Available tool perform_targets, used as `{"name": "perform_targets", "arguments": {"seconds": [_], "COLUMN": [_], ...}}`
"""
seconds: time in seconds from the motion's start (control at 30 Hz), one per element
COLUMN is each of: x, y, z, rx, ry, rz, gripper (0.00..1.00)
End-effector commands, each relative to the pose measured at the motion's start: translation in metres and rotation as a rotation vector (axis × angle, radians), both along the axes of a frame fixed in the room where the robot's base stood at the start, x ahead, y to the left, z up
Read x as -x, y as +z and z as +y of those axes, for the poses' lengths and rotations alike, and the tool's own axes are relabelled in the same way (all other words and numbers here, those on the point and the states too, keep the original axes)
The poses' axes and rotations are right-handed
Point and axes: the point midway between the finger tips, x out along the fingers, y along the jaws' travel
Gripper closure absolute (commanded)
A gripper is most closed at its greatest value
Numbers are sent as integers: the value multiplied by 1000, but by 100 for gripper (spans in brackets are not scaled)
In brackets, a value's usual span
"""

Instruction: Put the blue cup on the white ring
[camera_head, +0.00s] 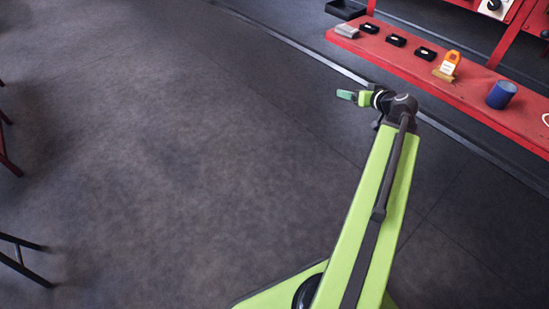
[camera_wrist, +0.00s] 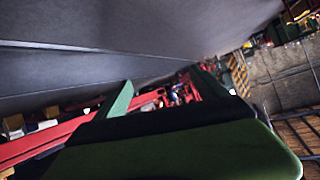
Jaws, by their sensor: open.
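The blue cup (camera_head: 501,94) stands on the red bench (camera_head: 470,88) at the right of the head view. The white ring (camera_head: 546,119) lies on the bench to the right of the cup, partly cut off by the picture's edge. My gripper (camera_head: 347,96) is left of the bench, over the floor, pointing left and away from the cup. In the wrist view its two green fingers (camera_wrist: 160,92) stand apart with nothing held between them. I cannot make out the cup or the ring in the wrist view.
An orange object on a small stand (camera_head: 449,64) is on the bench left of the cup. Several small dark boxes and a grey block (camera_head: 347,31) sit farther along. Red panels rise behind the bench. The dark floor (camera_head: 180,150) is widely clear; black legs (camera_head: 22,257) show at left.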

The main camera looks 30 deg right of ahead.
Motion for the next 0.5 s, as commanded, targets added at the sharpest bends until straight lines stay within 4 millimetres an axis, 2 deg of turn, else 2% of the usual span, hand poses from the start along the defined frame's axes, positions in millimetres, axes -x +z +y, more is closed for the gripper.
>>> {"name": "perform_targets", "arguments": {"seconds": [0.03, 0.07, 0.1, 0.13, 0.2, 0.3, 0.4, 0.5], "x": [-27, -37, -47, -52, -55, -43, -21, -2], "y": [-17, -28, -43, -54, -77, -104, -120, -126], "z": [57, 89, 131, 162, 230, 312, 371, 407], "rx": [-41, -67, -94, -111, -132, -117, -60, 8], "ry": [97, 145, 204, 243, 312, 362, 353, 312], "rz": [83, 141, 226, 292, 452, 684, 880, 1007], "gripper": [18, 18, 18, 18, 18, 18, 18, 18]}}
